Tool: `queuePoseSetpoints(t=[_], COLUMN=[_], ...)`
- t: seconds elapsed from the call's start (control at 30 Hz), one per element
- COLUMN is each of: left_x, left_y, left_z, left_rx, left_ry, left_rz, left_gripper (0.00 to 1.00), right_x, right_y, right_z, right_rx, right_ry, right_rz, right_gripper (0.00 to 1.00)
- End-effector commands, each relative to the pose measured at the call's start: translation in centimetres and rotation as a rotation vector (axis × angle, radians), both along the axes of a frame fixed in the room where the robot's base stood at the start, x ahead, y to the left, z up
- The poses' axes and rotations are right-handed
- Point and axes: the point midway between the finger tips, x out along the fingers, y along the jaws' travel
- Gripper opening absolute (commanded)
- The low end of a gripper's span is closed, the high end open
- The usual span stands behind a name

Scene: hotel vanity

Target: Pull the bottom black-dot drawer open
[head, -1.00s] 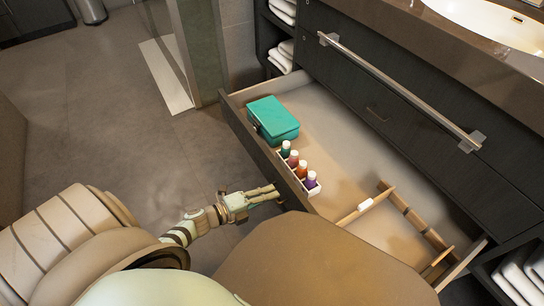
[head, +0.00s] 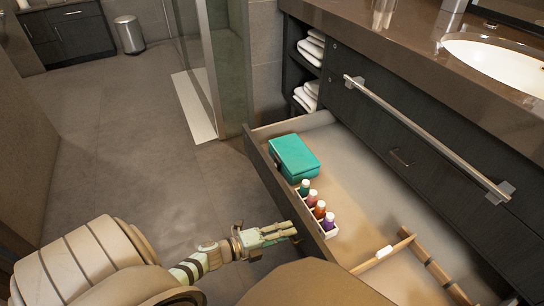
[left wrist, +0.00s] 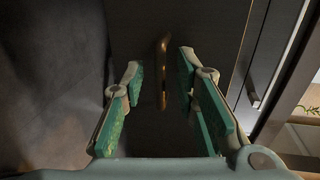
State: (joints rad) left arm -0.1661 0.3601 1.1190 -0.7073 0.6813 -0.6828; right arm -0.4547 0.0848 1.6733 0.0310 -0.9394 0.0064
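An open drawer (head: 258,162) sticks out low from the dark vanity, with its dark front facing my left arm. I see no black dot on it. My left gripper (head: 292,232) is just outside the drawer front, near the row of bottles. In the left wrist view the left gripper (left wrist: 160,95) is open, its green pads apart. A slim brass handle (left wrist: 164,62) on a dark panel shows ahead, in line with the gap. I cannot tell whether the fingers touch it. My right gripper is not in view.
The drawer holds a teal box (head: 295,157), small bottles in a white holder (head: 331,234) and wooden dividers (head: 430,262). Above are a closed drawer with a small handle (head: 401,158) and a long metal bar (head: 425,135). The floor (head: 130,160) at left is clear.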

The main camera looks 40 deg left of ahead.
Motion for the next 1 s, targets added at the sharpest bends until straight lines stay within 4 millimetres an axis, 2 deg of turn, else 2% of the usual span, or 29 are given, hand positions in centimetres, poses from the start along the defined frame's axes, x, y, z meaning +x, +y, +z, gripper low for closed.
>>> queuePoseSetpoints(t=[0.17, 0.4, 0.53, 0.67, 1.0], left_x=[-1.7, -7.6, -9.8, -10.7, -10.7], left_y=[0.8, 3.5, 4.6, 5.0, 5.0], left_z=[0.3, 1.6, 2.2, 2.5, 2.5], left_rx=[0.004, 0.003, 0.001, 0.0, 0.0], left_ry=[0.002, 0.005, 0.004, 0.0, 0.0], left_rz=[-0.002, -0.003, -0.002, -0.001, 0.0], left_gripper=[0.27, 0.27, 0.27, 0.27, 0.27], right_x=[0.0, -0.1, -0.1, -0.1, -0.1], right_y=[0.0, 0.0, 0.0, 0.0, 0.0], right_z=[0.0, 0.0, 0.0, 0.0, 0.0], right_rx=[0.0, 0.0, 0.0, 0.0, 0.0], right_ry=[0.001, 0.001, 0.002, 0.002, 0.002], right_rz=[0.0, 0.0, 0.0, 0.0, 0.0], right_gripper=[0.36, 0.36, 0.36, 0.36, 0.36])
